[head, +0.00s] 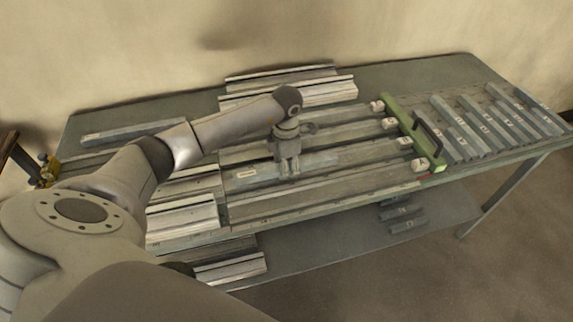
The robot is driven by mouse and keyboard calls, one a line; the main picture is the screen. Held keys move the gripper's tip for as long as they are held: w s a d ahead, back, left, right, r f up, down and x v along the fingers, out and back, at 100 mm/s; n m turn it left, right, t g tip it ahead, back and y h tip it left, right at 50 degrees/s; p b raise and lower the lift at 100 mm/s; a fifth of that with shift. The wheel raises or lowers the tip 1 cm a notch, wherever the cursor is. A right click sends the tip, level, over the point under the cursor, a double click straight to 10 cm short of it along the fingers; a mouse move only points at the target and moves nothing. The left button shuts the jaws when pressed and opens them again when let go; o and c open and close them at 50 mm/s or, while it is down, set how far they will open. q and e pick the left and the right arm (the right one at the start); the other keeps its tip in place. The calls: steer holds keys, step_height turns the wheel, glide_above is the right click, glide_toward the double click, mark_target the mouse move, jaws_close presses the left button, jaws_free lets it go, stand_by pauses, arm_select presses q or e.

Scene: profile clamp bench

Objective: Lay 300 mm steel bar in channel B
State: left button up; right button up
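A grey steel bar (320,163) with a pale label at its left end lies along the fixture's second channel from the front. I cannot tell whether it rests fully on the channel floor. That channel lines up with the white stop block (406,143), whose letter is too small to read. The block in front of it (420,165) seems to read A. My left gripper (289,174) points down at the bar's middle, with its fingertips at the bar. Whether they are closed on it is hidden by the angle. My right gripper is not in view.
A green end plate with a dark handle (430,137) stands at the channels' right end. Several labelled bars (485,125) lie on the rack to the right. Spare profiles (290,85) lie at the back, others (183,215) at the left. A lower shelf (345,235) holds short bars.

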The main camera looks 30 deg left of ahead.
arm_select(q)
step_height(320, 180, up, 13)
steer(key=b, duration=0.2)
steer(key=shift+b, duration=0.4)
steer(key=shift+a, duration=0.1)
steer(key=shift+f, duration=0.1)
